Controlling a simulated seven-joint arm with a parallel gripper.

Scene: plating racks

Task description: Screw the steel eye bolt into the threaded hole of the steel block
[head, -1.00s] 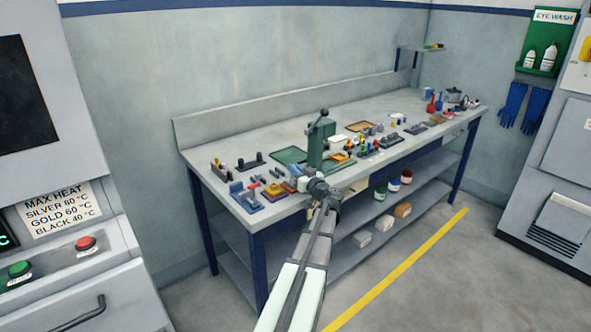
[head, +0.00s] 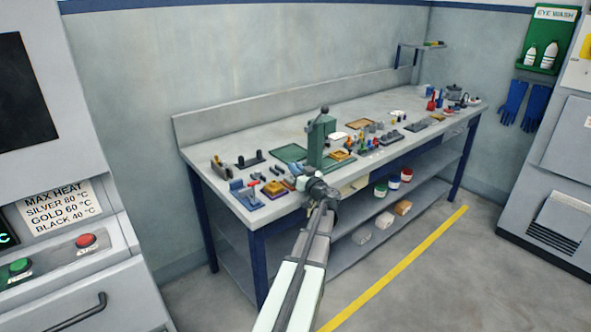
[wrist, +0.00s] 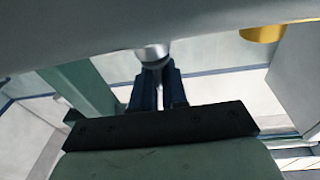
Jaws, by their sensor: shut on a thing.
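My gripper (wrist: 158,70) shows its two blue fingers in the wrist view, shut on a small silver part, the steel eye bolt (wrist: 152,53). Only a bit of the bolt shows above the fingertips; its eye is mostly hidden between them. A broad smooth grey surface fills the top of the wrist view, and the bolt's visible end meets its edge there. I cannot tell whether this surface is the steel block, and no threaded hole shows. In the head view my arm reaches the bench's front edge, hiding the fingers and bolt.
The workbench (head: 225,158) carries many small parts. A green press (head: 320,140) stands just behind my gripper; a green column (wrist: 88,88) shows close at left in the wrist view. A yellow round thing (wrist: 262,33) is at upper right there. Floor in front of the bench is clear.

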